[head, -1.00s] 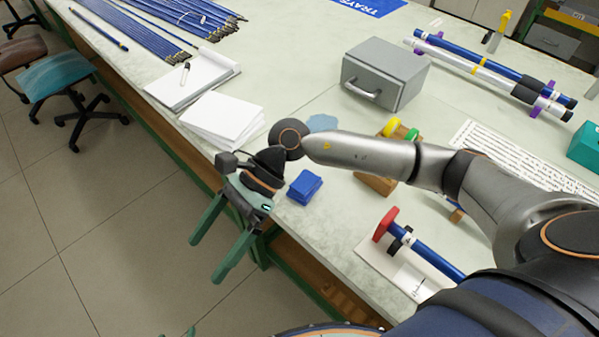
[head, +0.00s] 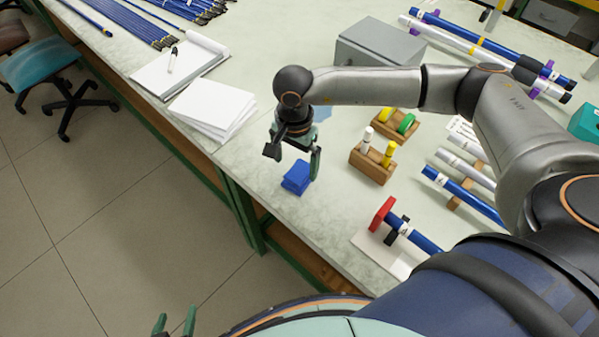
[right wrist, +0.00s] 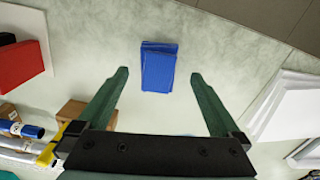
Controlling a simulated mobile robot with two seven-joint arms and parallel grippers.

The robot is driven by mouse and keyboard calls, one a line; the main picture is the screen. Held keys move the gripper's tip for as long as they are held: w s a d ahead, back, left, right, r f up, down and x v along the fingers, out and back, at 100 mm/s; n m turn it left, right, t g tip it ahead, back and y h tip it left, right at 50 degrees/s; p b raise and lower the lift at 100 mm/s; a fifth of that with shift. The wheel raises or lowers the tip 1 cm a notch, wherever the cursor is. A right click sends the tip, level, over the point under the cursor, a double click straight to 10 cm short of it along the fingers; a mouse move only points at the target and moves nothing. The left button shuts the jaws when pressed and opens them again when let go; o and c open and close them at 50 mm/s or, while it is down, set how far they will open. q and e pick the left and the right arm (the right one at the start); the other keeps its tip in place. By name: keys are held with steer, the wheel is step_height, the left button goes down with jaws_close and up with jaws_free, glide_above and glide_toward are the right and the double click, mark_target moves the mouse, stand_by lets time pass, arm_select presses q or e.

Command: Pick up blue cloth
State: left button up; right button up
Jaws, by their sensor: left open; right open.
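The blue cloth (head: 296,181) is a small folded stack on the pale table near its front edge. In the right wrist view the blue cloth (right wrist: 158,66) lies flat, between and slightly beyond the fingertips. My right gripper (head: 294,164) is open and empty, just above the cloth, with its fingers pointing down; in the right wrist view its fingertips (right wrist: 160,76) are spread to either side of the cloth. My left gripper (head: 175,322) is open at the bottom edge of the head view, away from the table; only its fingertips show.
A paper stack (head: 212,108) and a notepad (head: 178,66) lie left of the cloth. Wooden blocks with coloured pegs (head: 374,160) stand to the right. A red-ended blue rod (head: 412,234) lies nearer. A grey box (head: 378,46) is behind. Table around the cloth is clear.

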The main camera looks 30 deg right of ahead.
mark_target(296, 175)
steer(key=shift+s+d+f+p, duration=0.1)
steer(key=shift+f+p, duration=0.45)
steer(key=shift+f, duration=2.15)
steer(key=c, duration=1.3)
